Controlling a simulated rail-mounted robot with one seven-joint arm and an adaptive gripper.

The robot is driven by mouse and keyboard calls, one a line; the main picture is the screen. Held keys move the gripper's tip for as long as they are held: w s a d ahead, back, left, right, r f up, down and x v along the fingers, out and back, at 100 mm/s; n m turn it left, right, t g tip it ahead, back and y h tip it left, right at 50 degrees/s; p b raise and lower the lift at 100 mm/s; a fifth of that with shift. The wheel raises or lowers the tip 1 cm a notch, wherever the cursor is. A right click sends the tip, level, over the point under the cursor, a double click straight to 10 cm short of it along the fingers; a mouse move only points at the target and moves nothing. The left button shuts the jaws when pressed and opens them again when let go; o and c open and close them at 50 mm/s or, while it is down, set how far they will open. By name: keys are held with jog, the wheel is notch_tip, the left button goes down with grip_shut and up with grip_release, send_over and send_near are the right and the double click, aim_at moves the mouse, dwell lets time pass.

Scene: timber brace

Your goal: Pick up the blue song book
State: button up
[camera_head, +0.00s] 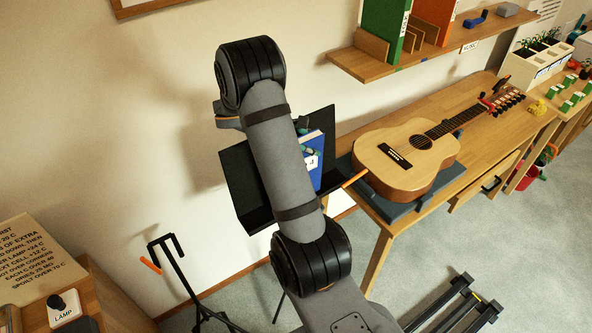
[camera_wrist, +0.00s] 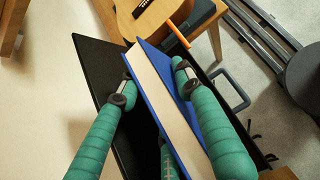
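The blue song book (camera_head: 315,158) stands on a black music stand (camera_head: 240,178) in the head view, partly hidden behind my arm. In the wrist view the book (camera_wrist: 168,92) shows its cream page edges between blue covers. My gripper (camera_wrist: 153,82) has its teal fingers on either side of the book, one by each cover. The right finger looks close against its cover. Whether both fingers press on the book is not clear. In the head view my gripper is mostly hidden, with a bit of teal showing by the book.
A guitar (camera_head: 406,152) lies on the wooden bench (camera_head: 478,142), right of the stand. An orange stick (camera_head: 354,178) lies near the stand's right edge. A wall shelf (camera_head: 400,62) with green and orange binders is above. A lamp switch box (camera_head: 64,308) stands at lower left.

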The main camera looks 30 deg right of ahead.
grip_shut()
dwell(0.6)
